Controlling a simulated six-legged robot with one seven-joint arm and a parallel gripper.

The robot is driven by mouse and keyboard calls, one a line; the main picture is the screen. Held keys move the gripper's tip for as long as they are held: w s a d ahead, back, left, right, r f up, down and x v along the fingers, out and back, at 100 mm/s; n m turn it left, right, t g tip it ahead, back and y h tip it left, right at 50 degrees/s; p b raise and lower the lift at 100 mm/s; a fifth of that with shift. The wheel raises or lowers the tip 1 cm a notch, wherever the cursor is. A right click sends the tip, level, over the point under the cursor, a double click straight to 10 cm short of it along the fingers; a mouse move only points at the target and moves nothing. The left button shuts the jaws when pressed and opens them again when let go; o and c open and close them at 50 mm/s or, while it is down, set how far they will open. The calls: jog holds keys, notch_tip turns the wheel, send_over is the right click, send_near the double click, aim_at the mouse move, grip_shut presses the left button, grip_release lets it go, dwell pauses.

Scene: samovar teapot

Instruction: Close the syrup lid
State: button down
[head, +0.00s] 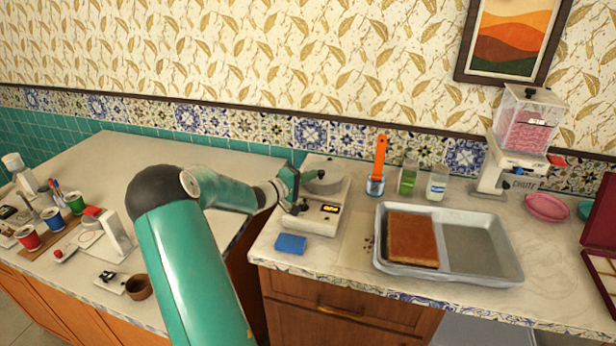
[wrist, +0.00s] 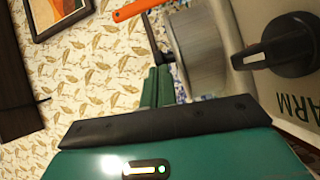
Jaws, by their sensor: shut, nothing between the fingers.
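A grey metal pot (head: 322,182), apparently the syrup pot, stands on a white warmer (head: 318,218) on the right counter. It also shows in the wrist view (wrist: 198,55), turned on its side, with a dark handle-like part (wrist: 153,50). I cannot clearly make out the lid or how far open it is. My gripper (head: 292,186) is at the pot's left side in the head view. Its green fingers (wrist: 158,88) are shut and empty, close to the pot in the wrist view. I cannot tell whether they touch it.
The warmer has a black knob (wrist: 278,47). A blue sponge (head: 290,243) lies in front of it. An orange-handled tool in a cup (head: 376,186) and glasses (head: 408,178) stand right of it. A tray (head: 480,250) with a brown slab takes up the counter's middle.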

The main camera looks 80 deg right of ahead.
jog(key=shift+s, duration=0.35)
jog(key=w, duration=0.4)
jog(key=shift+w+a+r, duration=0.2)
jog(key=shift+w+r, duration=0.05)
jog(key=shift+w, duration=0.05)
jog(key=a, duration=0.3)
jog(key=w+a, duration=0.1)
jog(key=a, duration=0.5)
jog(key=shift+w+a+r, duration=0.15)
jog(key=shift+w+a, duration=0.2)
jog(key=shift+a, duration=0.05)
